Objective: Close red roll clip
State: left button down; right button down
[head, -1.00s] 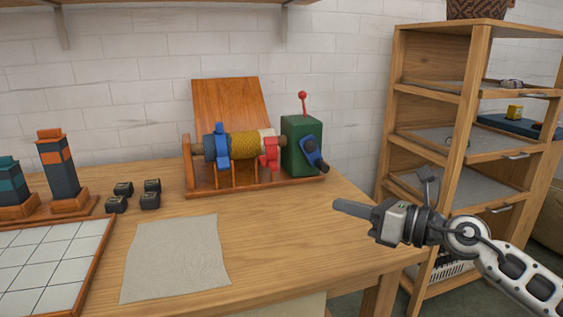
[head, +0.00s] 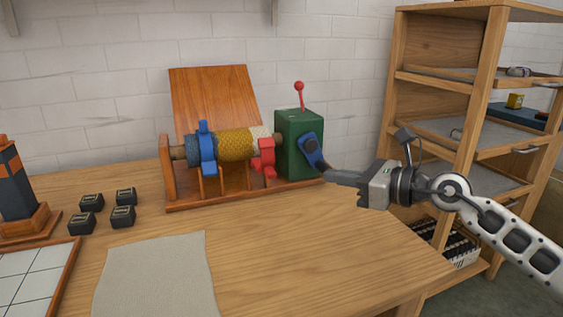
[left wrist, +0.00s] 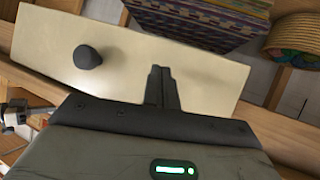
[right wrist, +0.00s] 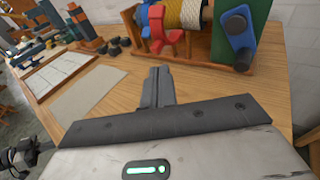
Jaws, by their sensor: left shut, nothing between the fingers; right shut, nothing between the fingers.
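The red roll clip (head: 264,155) sits at the right end of a yellow wool roll (head: 234,145) on the wooden winder, beside the green box (head: 299,146). In the right wrist view the red clip (right wrist: 166,34) hangs at the top, with its prongs spread. My right gripper (head: 328,176) is shut and empty, right of the winder and near the blue crank; its fingers (right wrist: 157,85) point toward the winder. My left gripper (left wrist: 161,86) is shut and empty, in front of a cream panel with a dark knob; it is outside the head view.
A blue clip (head: 206,148) holds the roll's left end. A blue crank (head: 311,150) and red lever (head: 299,92) are on the green box. Small black blocks (head: 122,216) and a grey cloth (head: 158,275) lie left. A wooden shelf (head: 440,100) stands right. The table front is clear.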

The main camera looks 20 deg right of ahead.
jog(key=r+p+x, duration=0.1)
jog(key=r+x, duration=0.1)
jog(key=x, duration=1.1)
jog(key=shift+f+p, duration=0.3)
jog(key=shift+f, duration=0.05)
jog(key=shift+w+a+r, duration=0.1)
jog(key=shift+w, duration=0.05)
